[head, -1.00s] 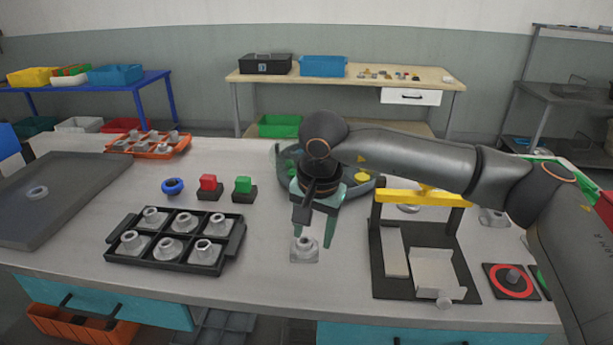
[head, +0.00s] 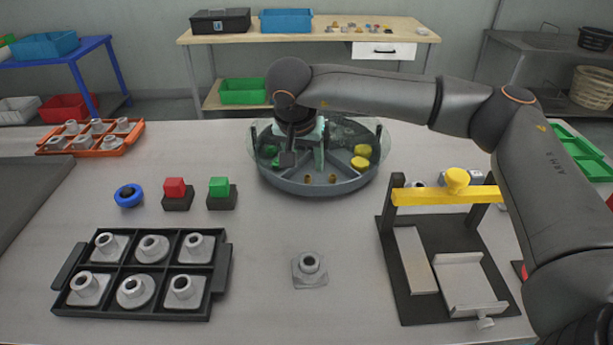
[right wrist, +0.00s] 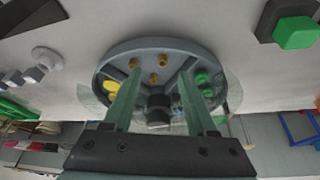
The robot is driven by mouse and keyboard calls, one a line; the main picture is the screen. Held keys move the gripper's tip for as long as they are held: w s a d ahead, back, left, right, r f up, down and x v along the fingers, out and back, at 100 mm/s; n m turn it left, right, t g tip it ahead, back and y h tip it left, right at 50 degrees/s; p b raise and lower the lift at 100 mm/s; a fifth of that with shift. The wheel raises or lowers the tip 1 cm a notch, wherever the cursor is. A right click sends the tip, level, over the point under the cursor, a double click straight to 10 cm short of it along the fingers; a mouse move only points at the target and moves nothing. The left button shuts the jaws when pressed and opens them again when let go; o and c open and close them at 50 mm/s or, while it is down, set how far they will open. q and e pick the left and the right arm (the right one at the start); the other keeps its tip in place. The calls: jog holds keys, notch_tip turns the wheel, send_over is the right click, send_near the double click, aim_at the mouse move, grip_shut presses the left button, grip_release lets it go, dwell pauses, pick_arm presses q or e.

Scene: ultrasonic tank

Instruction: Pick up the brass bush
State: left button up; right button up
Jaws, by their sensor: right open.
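Several small brass bushes lie together in one compartment of a round grey divided tray (head: 300,187). In the head view two show, a left bush (head: 308,178) and a right bush (head: 333,179). The right wrist view shows three: a left bush (right wrist: 133,64), an upper right bush (right wrist: 163,60) and a lower one (right wrist: 153,78). My right gripper (head: 319,165) is open and points down over the tray; its fingers also show in the right wrist view (right wrist: 157,84). My left gripper is out of view.
The tray also holds yellow pieces (head: 361,157) and green pieces (head: 270,152), with a clear raised cover behind. A grey flanged part (head: 310,270) stands in front. A black rack (head: 140,312) is left, a yellow-barred fixture (head: 445,196) right.

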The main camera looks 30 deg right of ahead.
aim_at(307, 178)
jog(key=x, duration=0.7)
jog(key=shift+w+f+p, duration=0.1)
jog(key=shift+w+p, duration=0.3)
jog(key=shift+w, duration=0.05)
jog(key=shift+c, duration=0.3)
grip_shut()
